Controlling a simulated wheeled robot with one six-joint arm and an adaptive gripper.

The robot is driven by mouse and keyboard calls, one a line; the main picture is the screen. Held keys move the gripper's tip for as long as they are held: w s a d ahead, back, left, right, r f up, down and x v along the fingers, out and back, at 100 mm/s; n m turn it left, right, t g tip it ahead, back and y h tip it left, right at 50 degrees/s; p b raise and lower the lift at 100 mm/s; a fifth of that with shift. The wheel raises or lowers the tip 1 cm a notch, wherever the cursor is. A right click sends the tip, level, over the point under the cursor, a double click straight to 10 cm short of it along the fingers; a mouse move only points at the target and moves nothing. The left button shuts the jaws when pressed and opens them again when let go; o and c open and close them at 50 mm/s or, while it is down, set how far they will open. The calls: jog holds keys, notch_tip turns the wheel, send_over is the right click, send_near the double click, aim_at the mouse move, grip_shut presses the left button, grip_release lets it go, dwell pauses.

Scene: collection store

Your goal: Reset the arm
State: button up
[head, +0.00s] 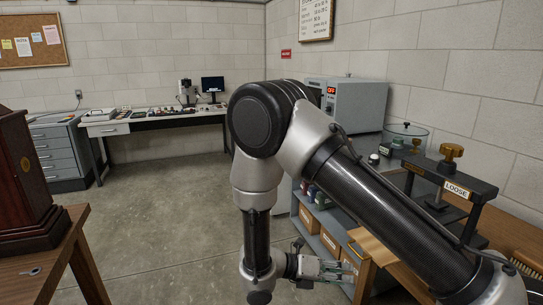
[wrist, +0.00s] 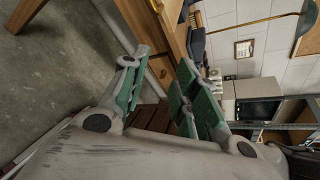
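My arm is bent in front of the head camera, with its elbow high in the middle and the forearm hanging down. My gripper (head: 345,271) is low in the head view, pointing right, beside the shelf unit under the right-hand bench. The wrist view shows my gripper (wrist: 161,66) with its two green-padded fingers apart and nothing visible between them. Parts of the bench and shelf behind my arm are hidden.
On the right bench stand a press (head: 452,187) labelled LOOSE and a grey oven (head: 362,100) reading OFF. Boxes (head: 329,243) sit on shelves below. A wooden cabinet (head: 28,180) stands on a left table. A desk (head: 150,126) is at the back. The floor (head: 165,215) between is clear.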

jog(key=s+d+r+m+t+y, duration=0.1)
jog(key=s+d+r+m+y, duration=0.3)
jog(key=r+m, duration=0.6)
jog(key=s+d+r+m+t+y, duration=0.1)
jog(key=s+d+r+m+y, duration=0.4)
jog(key=r+m, duration=0.5)
jog(key=s+d+r+m+t+y, duration=0.1)
jog(key=s+d+r+m+y, duration=0.4)
jog(key=d+r+m, duration=0.3)
notch_tip(320, 180, up, 3)
jog(key=shift+d+f+m, duration=0.2)
jog(key=shift+d+m, duration=0.1)
jog(key=shift+m, duration=0.6)
